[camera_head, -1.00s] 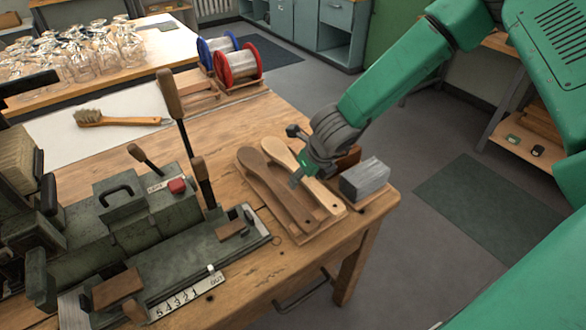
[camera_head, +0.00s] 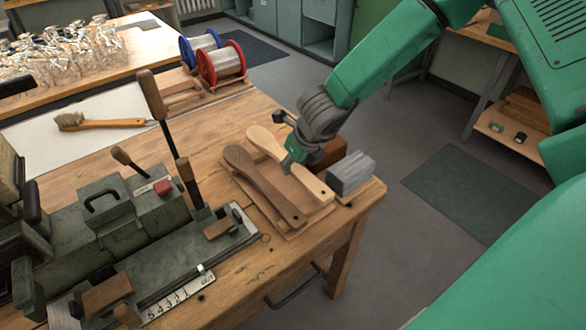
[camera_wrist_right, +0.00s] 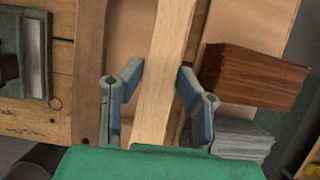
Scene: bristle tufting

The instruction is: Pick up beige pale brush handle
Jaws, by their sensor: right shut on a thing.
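The beige pale brush handle (camera_head: 264,141) lies diagonally over the handle board at the right end of the workbench. My right gripper (camera_head: 288,166) is shut on its middle from above. In the right wrist view the two fingers (camera_wrist_right: 158,78) stand on either side of the pale handle (camera_wrist_right: 168,45). A darker brown handle (camera_head: 262,184) lies beside it on the left. The underside of the pale handle is hidden, so I cannot tell how far it is off the board. My left gripper is not in view.
A reddish-brown block (camera_wrist_right: 255,75) and a grey block (camera_head: 351,173) stand close on the right. The tufting machine (camera_head: 120,240) with upright levers fills the left front. A finished brush (camera_head: 98,122), wire spools (camera_head: 221,63) and glasses (camera_head: 65,58) are farther back.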

